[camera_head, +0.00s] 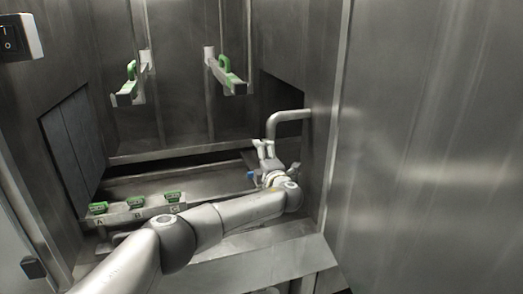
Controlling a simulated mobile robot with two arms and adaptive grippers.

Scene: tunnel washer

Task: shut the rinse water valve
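My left arm reaches in from the lower left, and my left gripper (264,147) points away from me, toward the back right of the washer bay. Its two fingers look close together, and whether they grip anything is too small to tell. A small blue part (250,175), possibly the valve's handle, shows just left of the gripper's wrist. A bent metal pipe (290,115) comes out of the right wall beside and above the gripper. The valve body is not clearly visible and may be hidden behind my gripper. My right gripper is not in view.
Several green handles (173,197) sit on a bar marked with letters at the lower left. A black rocker switch (10,38) is at the upper left. A steel wall (430,150) closes off the right.

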